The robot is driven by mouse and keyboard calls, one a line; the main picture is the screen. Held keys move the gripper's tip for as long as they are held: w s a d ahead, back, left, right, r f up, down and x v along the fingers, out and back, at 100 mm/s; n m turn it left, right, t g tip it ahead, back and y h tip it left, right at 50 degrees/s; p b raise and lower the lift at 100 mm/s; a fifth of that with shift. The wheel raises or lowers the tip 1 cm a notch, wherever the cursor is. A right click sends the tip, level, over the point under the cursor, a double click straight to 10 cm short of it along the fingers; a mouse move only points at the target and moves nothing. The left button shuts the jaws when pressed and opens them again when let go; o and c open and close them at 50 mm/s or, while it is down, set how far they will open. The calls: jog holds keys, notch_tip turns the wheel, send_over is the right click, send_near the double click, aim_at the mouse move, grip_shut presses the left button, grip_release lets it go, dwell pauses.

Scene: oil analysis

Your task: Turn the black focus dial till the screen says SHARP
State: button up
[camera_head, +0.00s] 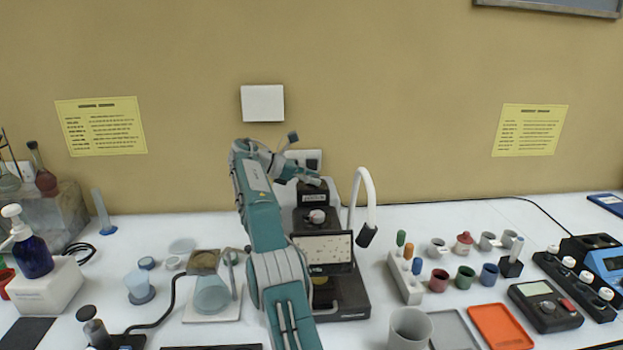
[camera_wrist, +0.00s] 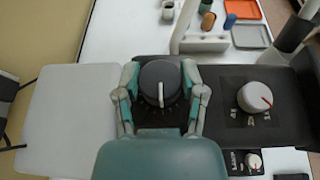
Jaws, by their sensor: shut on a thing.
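The black focus dial (camera_wrist: 160,82) shows in the wrist view as a round dark knob with a white pointer line. My gripper (camera_wrist: 160,76) has one finger on each side of the dial and is shut on it. In the head view my gripper (camera_head: 311,178) reaches over the back of the dark instrument (camera_head: 345,292), and I cannot make out the dial there. The screen (camera_head: 323,250) on the instrument shows a pale picture with dark specks. The writing along its lower edge is too small to read.
A white dial (camera_wrist: 263,96) with a red mark sits right of the black one. A white bent lamp (camera_head: 365,195) stands beside the instrument. Small coloured cups, an orange tray (camera_head: 501,327) and a grey tray (camera_head: 455,330) lie to the right. A glass flask (camera_head: 212,296) stands left.

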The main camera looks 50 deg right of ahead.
dwell(0.4)
jog(key=o, duration=1.2)
jog(key=shift+w, duration=0.1)
jog(key=shift+c, duration=0.2)
jog(key=shift+d+f, duration=0.1)
jog(key=shift+d, duration=0.05)
jog(key=shift+r+n+t, duration=0.2)
jog(key=shift+n+t, duration=0.2)
jog(key=shift+f+n+t+h, duration=0.1)
jog(key=shift+n+t+h, duration=0.7)
jog(key=shift+n+t, duration=0.1)
